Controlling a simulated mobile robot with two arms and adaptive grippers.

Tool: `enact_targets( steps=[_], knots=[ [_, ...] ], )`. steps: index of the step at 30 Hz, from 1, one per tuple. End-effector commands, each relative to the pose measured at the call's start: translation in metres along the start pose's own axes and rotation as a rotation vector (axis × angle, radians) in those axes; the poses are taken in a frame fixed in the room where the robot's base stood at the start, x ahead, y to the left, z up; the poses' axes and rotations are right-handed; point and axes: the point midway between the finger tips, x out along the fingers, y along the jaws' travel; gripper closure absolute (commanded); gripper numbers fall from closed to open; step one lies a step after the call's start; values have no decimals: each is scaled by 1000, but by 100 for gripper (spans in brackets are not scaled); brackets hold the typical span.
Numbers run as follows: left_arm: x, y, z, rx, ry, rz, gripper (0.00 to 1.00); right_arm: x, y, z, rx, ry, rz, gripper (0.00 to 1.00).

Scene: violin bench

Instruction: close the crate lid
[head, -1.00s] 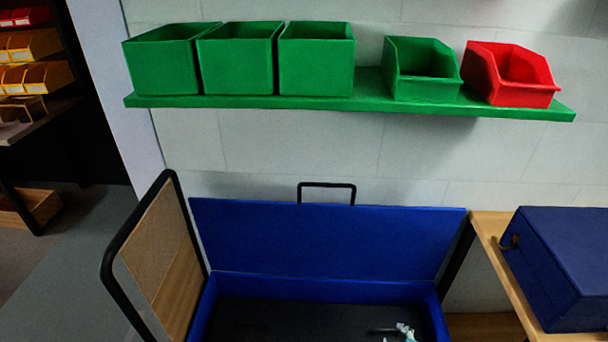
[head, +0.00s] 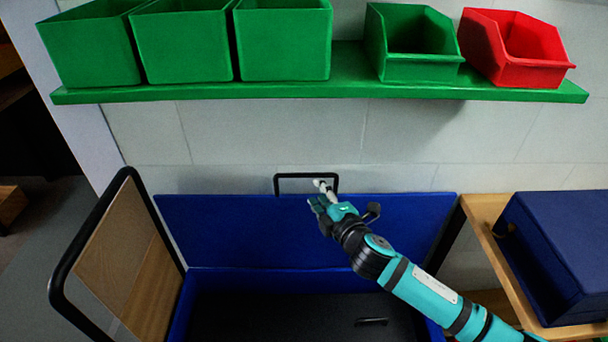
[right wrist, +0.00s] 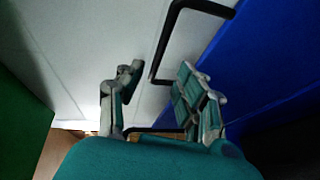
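The blue crate (head: 182,310) stands open at the bottom of the head view. Its blue lid (head: 230,232) is raised, leaning back near the wall; it also shows in the right wrist view (right wrist: 265,60). A black bar handle (head: 290,177) sits on the lid's top edge. My right gripper (head: 318,193) is up at the handle's right side, in front of the lid's upper edge. In the right wrist view its fingers (right wrist: 160,75) are apart, with the handle (right wrist: 172,32) at the gap between their tips; contact cannot be told. My left gripper is not in view.
A green shelf (head: 330,92) with green bins and a red bin (head: 510,45) hangs above the lid. A black-framed panel (head: 120,260) stands left of the crate. A dark blue case (head: 555,250) sits on a wooden bench (head: 478,215) at the right.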

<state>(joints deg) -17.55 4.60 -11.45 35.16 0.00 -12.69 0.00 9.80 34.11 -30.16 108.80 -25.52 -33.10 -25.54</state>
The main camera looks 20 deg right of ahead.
Motion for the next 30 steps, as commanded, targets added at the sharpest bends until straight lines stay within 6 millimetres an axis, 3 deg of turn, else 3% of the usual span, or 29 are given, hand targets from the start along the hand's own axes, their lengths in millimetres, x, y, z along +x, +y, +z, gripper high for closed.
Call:
enact_targets(
  steps=[6,12,18,26,30],
  knots=[
    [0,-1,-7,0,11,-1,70,49,1,0,2,-1,1,64],
    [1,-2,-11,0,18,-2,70,81,0,0,2,-1,0,64],
    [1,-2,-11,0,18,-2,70,94,0,0,2,0,-1,64],
    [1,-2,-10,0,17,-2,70,95,0,0,2,1,-1,64],
    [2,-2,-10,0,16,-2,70,95,0,0,2,0,-1,78]
  ],
)
